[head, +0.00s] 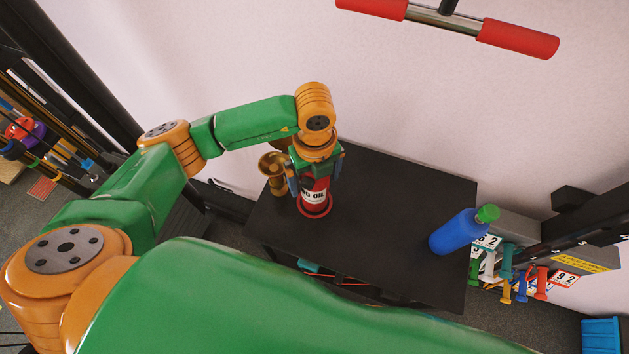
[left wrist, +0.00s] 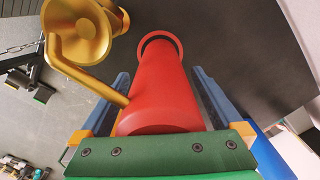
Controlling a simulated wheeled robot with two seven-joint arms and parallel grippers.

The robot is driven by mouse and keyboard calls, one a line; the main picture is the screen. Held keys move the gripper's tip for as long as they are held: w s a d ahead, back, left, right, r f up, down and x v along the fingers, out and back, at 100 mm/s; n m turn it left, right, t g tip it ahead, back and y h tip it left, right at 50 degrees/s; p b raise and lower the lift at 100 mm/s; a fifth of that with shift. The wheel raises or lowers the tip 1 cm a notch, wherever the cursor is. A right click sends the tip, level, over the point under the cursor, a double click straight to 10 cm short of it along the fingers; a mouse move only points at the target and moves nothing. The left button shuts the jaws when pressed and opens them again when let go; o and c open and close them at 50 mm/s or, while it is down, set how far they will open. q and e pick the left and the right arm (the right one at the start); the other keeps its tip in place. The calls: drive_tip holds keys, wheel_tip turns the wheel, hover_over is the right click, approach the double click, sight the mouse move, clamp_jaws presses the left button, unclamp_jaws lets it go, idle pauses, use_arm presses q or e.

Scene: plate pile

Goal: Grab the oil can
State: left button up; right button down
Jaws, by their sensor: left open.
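The oil can (head: 314,198) is red with a white label and a brass-coloured spout (head: 272,165). It stands on the black table, left of its middle. My left gripper (head: 313,183) is above the can, with a blue finger on each side of its body. In the left wrist view the red can (left wrist: 162,85) lies between the two fingers, and gaps show beside it. The jaws are open, and the spout (left wrist: 78,32) sticks out past the left finger. My right gripper is not in view.
A blue bottle (head: 453,234) with a green cap is at the right edge of the black table (head: 400,200). Small dumbbells hang on a rack beyond that edge. A wall stands behind the table. The table's middle is clear.

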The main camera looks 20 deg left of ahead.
use_arm(q)
drive_tip(key=shift+w, duration=0.1)
clamp_jaws()
idle(0.3)
